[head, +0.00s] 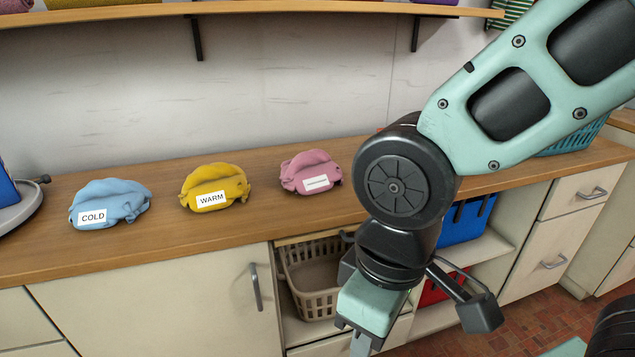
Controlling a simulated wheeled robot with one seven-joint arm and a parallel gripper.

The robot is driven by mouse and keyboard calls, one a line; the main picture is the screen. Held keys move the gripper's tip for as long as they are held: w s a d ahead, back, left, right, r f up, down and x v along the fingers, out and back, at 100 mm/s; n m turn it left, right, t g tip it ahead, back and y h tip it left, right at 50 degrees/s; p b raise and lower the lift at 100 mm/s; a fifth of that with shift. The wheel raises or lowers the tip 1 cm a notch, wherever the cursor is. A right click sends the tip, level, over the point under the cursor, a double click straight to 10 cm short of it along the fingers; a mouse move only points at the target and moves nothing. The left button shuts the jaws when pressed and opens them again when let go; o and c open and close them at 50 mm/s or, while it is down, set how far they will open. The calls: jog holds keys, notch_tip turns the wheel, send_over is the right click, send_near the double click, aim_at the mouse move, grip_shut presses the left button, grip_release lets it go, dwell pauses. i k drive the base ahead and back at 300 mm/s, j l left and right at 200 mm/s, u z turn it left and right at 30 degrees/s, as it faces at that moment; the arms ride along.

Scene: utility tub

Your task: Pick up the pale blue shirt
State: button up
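The pale blue shirt (120,205) is a crumpled bundle on the wooden counter at the left, with a white label reading COLD. My gripper (362,345) hangs in front of the counter at the bottom, low and to the right of the shirt, well apart from it. Its fingertips are cut off by the lower picture edge, so its opening does not show.
A yellow bundle (230,183) labelled WARM and a pink bundle (318,183) with a small label sit right of the shirt. A grey-based appliance (22,215) stands at the far left. A shelf (250,8) runs above. A beige basket (312,285) sits below the counter.

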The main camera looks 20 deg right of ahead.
aim_at(103, 204)
jog(key=i+j+u, duration=0.3)
jog(key=j, duration=0.3)
jog(key=i+j+u, duration=0.3)
jog(key=i+j, duration=0.15)
